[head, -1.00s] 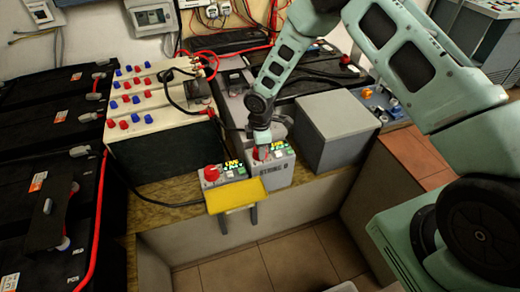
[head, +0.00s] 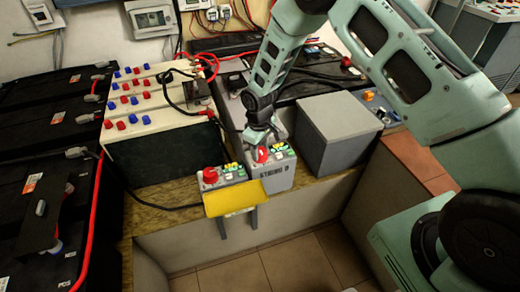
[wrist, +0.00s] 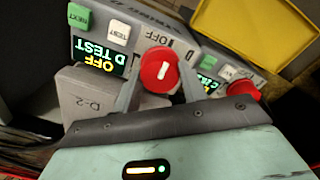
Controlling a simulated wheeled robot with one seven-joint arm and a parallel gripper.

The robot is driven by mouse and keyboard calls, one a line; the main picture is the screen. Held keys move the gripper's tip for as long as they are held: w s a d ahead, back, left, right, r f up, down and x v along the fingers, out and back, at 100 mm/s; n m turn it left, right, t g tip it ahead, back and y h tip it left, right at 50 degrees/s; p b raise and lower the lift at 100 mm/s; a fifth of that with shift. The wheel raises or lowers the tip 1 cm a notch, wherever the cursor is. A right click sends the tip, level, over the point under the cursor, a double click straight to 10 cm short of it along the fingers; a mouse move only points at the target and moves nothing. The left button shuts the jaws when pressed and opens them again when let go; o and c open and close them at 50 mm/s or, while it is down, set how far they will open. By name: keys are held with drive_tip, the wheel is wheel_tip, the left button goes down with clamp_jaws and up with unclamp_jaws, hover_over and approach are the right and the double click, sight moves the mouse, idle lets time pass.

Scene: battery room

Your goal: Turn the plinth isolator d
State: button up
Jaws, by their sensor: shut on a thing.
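The plinth isolator d is a grey box (head: 268,178) with a red round knob on its sloped top, at the middle of the head view. In the wrist view its red knob (wrist: 159,70) carries a white bar mark, and its display (wrist: 98,58) reads "OFF" and "D TEST". My gripper (wrist: 159,88) is shut on this knob, with a grey finger on either side. In the head view my gripper (head: 259,150) reaches down onto the box from above, hiding part of the knob.
A similar box with a red knob (head: 210,174) stands close on the left. A yellow panel (head: 234,197) sits in front. A plain grey box (head: 338,133) stands on the right. Black batteries (head: 48,155) fill the left side, with red and black cables around.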

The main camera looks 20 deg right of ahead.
drive_tip(key=shift+m, duration=0.4)
drive_tip(key=o, duration=1)
drive_tip(key=r, duration=1.7)
drive_tip(key=shift+s+a+r+b, duration=0.1)
drive_tip(key=shift+a+r+b, duration=0.1)
drive_tip(key=shift+r+b, duration=0.1)
drive_tip(key=shift+f, duration=0.1)
